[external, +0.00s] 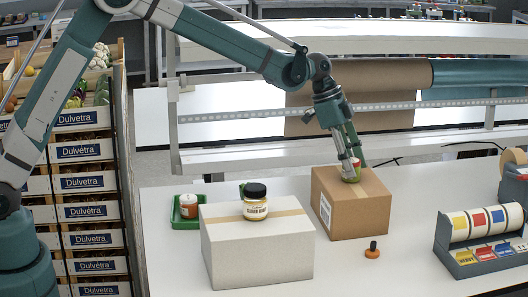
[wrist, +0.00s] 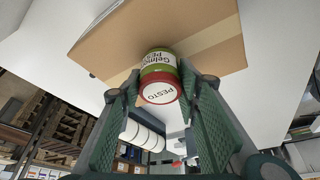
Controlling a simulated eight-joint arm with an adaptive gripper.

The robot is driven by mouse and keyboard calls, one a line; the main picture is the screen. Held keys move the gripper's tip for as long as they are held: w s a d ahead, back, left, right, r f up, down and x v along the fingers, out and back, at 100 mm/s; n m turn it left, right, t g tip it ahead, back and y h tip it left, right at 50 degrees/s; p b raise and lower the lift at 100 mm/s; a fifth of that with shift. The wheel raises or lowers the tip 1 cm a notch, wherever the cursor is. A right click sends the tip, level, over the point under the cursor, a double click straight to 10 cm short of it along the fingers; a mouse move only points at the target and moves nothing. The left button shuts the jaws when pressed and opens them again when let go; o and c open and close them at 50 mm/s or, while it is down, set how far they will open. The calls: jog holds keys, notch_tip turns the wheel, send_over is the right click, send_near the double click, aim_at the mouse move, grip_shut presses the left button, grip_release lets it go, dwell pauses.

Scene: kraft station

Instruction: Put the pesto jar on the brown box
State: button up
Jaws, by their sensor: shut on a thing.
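The pesto jar (wrist: 160,75) has a red lid with a white PESTO label and a green and white body. In the external view the pesto jar (external: 352,174) is upright at the top of the brown box (external: 348,212), near its tape strip. I cannot tell whether its base touches the box. The brown box also shows in the wrist view (wrist: 215,45) behind the jar. My gripper (external: 354,162) points down with its fingers around the jar. In the wrist view my gripper (wrist: 162,90) has one finger on each side of the jar, shut on it.
A white box (external: 258,248) with a black-lidded jar (external: 255,203) on it stands left of the brown box. Behind it is a green tray (external: 184,222) with an orange-and-white jar (external: 188,205). An orange-based stamp-like object (external: 372,252) lies in front. A label dispenser (external: 480,240) stands right.

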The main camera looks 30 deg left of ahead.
jog(key=shift+f, duration=0.15)
jog(key=o, duration=1)
jog(key=shift+v, duration=6.15)
jog(key=shift+d, duration=0.15)
